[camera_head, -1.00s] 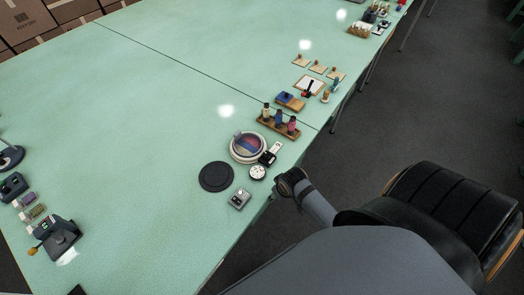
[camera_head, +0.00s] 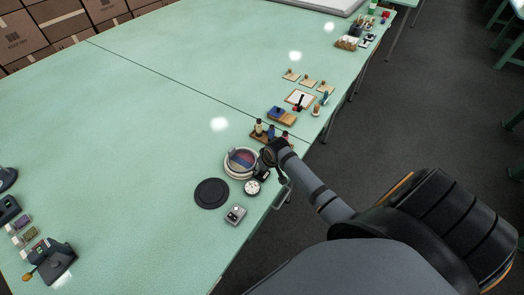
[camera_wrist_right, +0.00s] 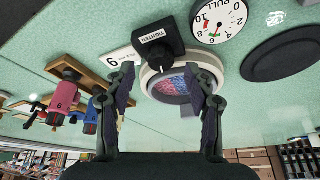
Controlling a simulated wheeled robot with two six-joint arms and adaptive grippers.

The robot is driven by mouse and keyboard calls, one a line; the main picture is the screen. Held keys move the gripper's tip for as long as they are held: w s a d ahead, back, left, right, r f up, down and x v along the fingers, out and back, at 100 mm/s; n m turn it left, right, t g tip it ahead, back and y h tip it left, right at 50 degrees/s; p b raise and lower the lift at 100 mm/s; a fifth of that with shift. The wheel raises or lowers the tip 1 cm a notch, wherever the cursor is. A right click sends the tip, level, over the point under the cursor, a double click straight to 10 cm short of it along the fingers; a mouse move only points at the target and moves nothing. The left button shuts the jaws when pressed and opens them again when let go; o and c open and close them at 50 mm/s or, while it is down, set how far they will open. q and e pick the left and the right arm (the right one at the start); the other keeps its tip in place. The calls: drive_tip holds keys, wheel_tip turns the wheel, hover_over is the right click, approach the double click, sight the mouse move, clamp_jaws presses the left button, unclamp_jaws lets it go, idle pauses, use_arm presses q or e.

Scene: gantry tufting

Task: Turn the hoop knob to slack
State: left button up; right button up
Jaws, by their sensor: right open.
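The hoop (camera_head: 240,164) is a round white ring with red and blue fabric inside. It also shows between my fingers in the right wrist view (camera_wrist_right: 172,84). The black hoop knob (camera_wrist_right: 160,52) stands at the hoop's edge beside a white label reading TIGHTEN (camera_wrist_right: 150,36). My right gripper (camera_wrist_right: 160,72) is open and empty, its two fingers apart. The knob appears just beyond the fingertips, with no contact visible. In the head view my right gripper (camera_head: 268,158) is over the hoop's right side and partly hides the knob area. My left gripper is not in view.
A round PULL gauge (camera_head: 252,188), a black disc (camera_head: 211,194) and a small grey box (camera_head: 235,214) lie near the hoop. A wooden rack with coloured spools (camera_head: 258,130) stands close behind my right gripper. The table's left-middle is clear.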

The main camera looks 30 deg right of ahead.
drive_tip(key=shift+x, duration=1.4)
clamp_jaws()
